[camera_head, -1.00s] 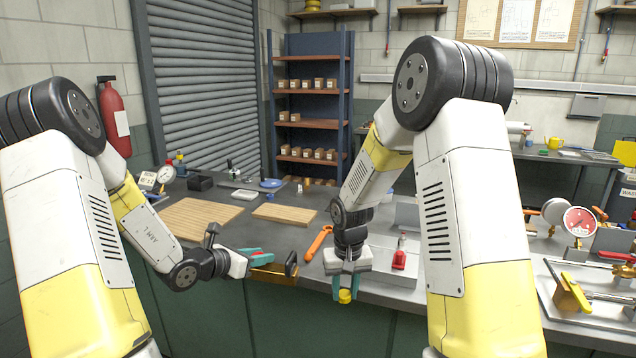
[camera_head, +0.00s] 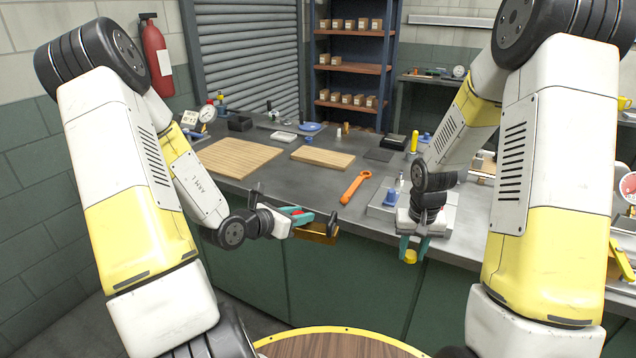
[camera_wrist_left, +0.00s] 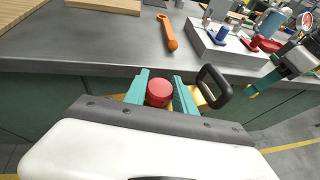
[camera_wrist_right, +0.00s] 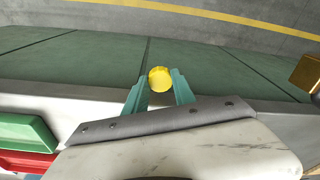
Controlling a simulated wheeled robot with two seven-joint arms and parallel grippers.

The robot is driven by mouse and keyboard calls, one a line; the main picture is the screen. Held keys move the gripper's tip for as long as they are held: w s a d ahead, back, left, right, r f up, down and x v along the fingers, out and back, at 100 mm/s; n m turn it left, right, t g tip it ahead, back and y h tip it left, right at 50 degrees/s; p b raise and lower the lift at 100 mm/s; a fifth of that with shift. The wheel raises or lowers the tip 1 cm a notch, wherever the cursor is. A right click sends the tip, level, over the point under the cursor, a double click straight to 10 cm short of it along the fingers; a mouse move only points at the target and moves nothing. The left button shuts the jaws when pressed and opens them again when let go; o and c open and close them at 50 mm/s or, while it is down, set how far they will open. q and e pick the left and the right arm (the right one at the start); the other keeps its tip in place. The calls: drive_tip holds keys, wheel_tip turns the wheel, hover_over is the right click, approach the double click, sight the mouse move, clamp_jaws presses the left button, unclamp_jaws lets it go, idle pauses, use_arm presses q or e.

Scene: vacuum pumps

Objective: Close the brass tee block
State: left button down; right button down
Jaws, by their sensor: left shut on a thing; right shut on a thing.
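The brass tee block (camera_head: 318,236) is held in my left gripper (camera_head: 312,217), above the floor just off the bench's front edge. In the left wrist view a round red part (camera_wrist_left: 159,92) sits between the teal fingers, with brass (camera_wrist_left: 204,98) showing beside them. A black ring-like part (camera_wrist_left: 216,86) stands at the block's right end. My right gripper (camera_head: 411,248) is shut on a yellow cap (camera_head: 410,258), apart from the block and to its right. The cap also shows in the right wrist view (camera_wrist_right: 160,80), where the block (camera_wrist_right: 308,72) is at the right edge.
An orange wrench (camera_head: 354,188) lies on the grey bench (camera_head: 275,187) behind the grippers. A metal tray (camera_head: 380,207) with a blue part (camera_head: 391,197) is behind my right gripper. Wooden boards (camera_head: 323,158) lie farther back. Open air separates the two grippers.

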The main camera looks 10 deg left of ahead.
use_arm(q)
drive_tip(key=s+d+r+m+g+h, duration=0.1)
drive_tip(key=d+r+m, duration=0.1)
drive_tip(key=r, duration=0.4)
drive_tip(key=s+d+r+m+g+h, duration=0.1)
drive_tip(key=d+r+m+g+h, duration=0.1)
drive_tip(key=d+r, duration=0.3)
drive_tip(key=shift+d+r+h, duration=0.25)
drive_tip(key=shift+r+h, duration=0.05)
drive_tip(key=shift+r, duration=0.25)
drive_tip(key=w+a+f+n+y, duration=0.1)
drive_tip(key=w+a+f, duration=0.1)
drive_tip(key=w, duration=0.3)
drive_tip(key=w+a+f+n+t, duration=0.1)
drive_tip(key=w+a+f, duration=0.2)
drive_tip(key=w+a, duration=0.2)
drive_tip(key=shift+w+a+f+y, duration=0.25)
drive_tip(key=shift+w+f+y, duration=0.15)
drive_tip(key=shift+w, duration=0.2)
drive_tip(key=shift+w, duration=0.15)
hover_over(303, 183)
drive_tip(key=f, duration=0.1)
drive_tip(key=shift+w+f, duration=0.1)
drive_tip(key=shift+f, duration=0.1)
drive_tip(key=shift+f, duration=0.1)
drive_tip(key=shift+f, duration=1.65)
